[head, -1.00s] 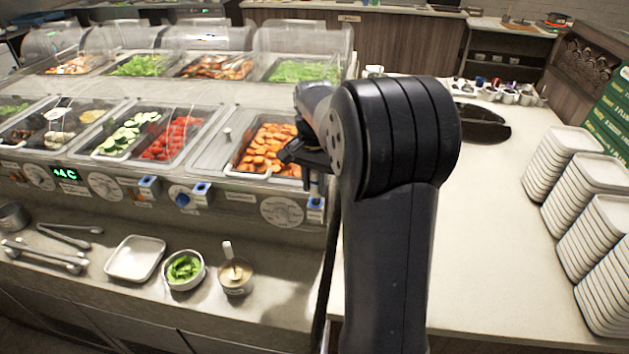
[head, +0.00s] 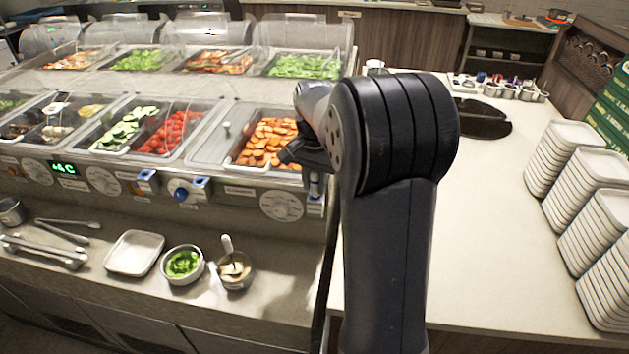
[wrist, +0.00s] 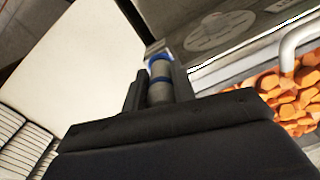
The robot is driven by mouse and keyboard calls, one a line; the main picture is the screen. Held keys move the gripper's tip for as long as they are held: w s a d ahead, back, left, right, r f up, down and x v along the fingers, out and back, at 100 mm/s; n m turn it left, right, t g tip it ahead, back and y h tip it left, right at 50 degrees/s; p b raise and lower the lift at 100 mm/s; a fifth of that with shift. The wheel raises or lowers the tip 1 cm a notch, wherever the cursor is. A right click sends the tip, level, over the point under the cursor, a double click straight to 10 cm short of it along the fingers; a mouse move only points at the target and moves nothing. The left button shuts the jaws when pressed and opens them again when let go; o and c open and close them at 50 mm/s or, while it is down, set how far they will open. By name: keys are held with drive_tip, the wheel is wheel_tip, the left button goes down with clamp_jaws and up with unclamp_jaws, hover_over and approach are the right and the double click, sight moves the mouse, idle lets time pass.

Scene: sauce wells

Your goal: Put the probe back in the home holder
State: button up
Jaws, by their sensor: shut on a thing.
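My gripper (head: 315,178) is at the front edge of the salad counter, below the bin of orange cubes, and partly hidden by my arm. In the wrist view my gripper (wrist: 158,85) is shut on the probe (wrist: 160,82), a grey cylinder with a blue band. Similar holders (head: 146,176) and (head: 200,184) sit further left.
Bins of food fill the counter, including orange cubes (head: 272,142). A white tray (head: 134,254), a bowl of greens (head: 183,264) and a small pot (head: 234,270) stand on the lower shelf. Stacked plates (head: 590,190) stand at right. The pale worktop (head: 490,240) has free room.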

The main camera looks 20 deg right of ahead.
drive_tip(key=o, duration=1.1)
wheel_tip(320, 180, up, 11)
drive_tip(key=shift+f, duration=0.1)
drive_tip(key=shift+f, duration=0.1)
wheel_tip(320, 180, down, 10)
drive_tip(key=shift+r+p, duration=0.15)
drive_tip(key=shift+p, duration=0.15)
idle(0.4)
idle(0.3)
